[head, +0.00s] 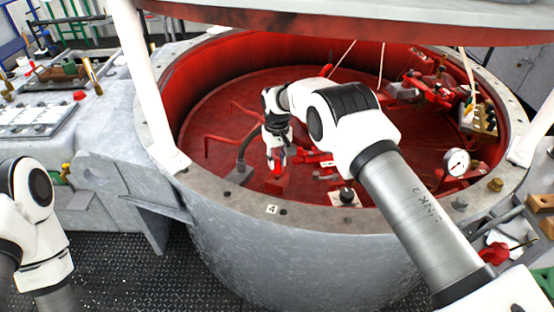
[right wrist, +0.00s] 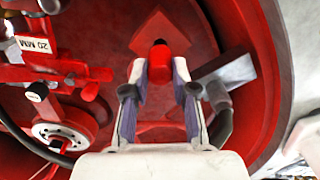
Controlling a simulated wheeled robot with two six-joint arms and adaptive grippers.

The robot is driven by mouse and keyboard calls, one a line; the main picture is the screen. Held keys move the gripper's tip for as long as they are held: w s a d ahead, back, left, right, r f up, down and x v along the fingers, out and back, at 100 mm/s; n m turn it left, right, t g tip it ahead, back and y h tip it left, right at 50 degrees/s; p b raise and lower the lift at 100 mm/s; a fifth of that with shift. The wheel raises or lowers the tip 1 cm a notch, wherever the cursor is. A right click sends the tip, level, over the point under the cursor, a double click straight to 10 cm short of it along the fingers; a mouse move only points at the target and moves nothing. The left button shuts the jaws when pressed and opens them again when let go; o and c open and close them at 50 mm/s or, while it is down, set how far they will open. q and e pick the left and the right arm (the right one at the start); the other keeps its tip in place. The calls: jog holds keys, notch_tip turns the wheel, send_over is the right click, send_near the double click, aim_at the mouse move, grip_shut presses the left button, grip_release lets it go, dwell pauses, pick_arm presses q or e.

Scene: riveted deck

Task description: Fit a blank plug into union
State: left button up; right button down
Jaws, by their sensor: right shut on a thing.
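My right gripper (head: 277,158) reaches down into the red-lined round vessel. In the right wrist view its fingers (right wrist: 160,78) are shut on a short red cylinder, which looks like the blank plug (right wrist: 161,66). The plug stands upright over or at a red square block (right wrist: 168,28); I cannot tell whether it touches the block. I cannot tell for sure which fitting is the union. My left gripper is out of the picture; only its arm shows at the left edge.
The vessel's grey rim (head: 240,207) surrounds the work area, with white posts and a red-edged lid (head: 400,28) above. A pressure gauge (head: 457,161) stands at the right inside. A grey angled bracket (right wrist: 228,75) and dark hose (right wrist: 222,122) are close to the gripper's right side.

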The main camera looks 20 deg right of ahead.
jog(key=shift+f+b, duration=0.95)
jog(key=shift+f, duration=0.4)
dwell(0.5)
jog(key=c, duration=0.8)
grip_release()
jog(key=shift+c, duration=0.2)
jog(key=shift+r, duration=0.1)
notch_tip(320, 180, up, 12)
